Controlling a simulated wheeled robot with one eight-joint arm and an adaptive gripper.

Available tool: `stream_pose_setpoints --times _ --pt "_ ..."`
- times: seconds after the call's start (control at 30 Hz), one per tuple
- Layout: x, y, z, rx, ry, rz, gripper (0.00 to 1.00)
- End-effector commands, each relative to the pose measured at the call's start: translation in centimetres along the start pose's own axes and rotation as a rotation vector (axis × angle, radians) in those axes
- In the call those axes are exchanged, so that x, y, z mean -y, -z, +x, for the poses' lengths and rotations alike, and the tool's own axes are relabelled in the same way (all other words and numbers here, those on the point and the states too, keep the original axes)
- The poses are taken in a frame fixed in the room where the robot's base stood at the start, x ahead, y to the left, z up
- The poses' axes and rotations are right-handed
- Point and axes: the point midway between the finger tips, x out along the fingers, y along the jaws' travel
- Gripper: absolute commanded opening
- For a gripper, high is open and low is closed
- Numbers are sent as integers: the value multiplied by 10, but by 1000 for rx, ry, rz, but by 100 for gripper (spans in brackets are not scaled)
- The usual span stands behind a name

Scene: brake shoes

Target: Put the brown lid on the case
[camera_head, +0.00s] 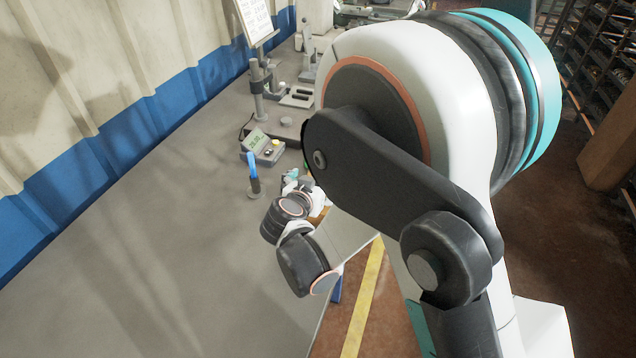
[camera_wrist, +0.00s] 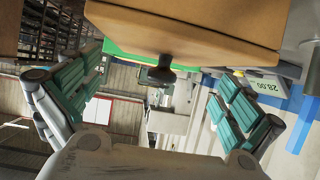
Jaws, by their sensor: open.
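In the wrist view, which is upside down, a brown block-like thing (camera_wrist: 200,22), seemingly the brown lid, fills the top of the picture. A dark round knob (camera_wrist: 160,75) sticks out from it. My gripper (camera_wrist: 160,82) is open, with teal-padded fingers on either side of the knob in the picture. I cannot tell how far the knob is from the fingers, and nothing is clasped. A green edge (camera_wrist: 122,53) shows beside the brown thing; I cannot tell whether it belongs to the case. In the head view my arm hides most of this area.
A grey table (camera_head: 190,250) is largely clear at front left. A meter with a display (camera_head: 258,143), a blue-handled tool in a stand (camera_head: 254,178) and a metal stand (camera_head: 258,90) are near the gripper. A blue-and-cream wall (camera_head: 110,140) borders the table.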

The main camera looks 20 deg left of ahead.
Motion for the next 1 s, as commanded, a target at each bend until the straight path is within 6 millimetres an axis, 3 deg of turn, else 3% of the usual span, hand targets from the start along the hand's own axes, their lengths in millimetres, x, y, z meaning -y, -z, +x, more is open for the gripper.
stream_pose_setpoints --times 0.37,0.7,1.0 --pt "0 14 -7 0 0 0 100" --pt "1 13 -80 0 3 -2 100" --pt "1 12 -120 0 1 -1 100"
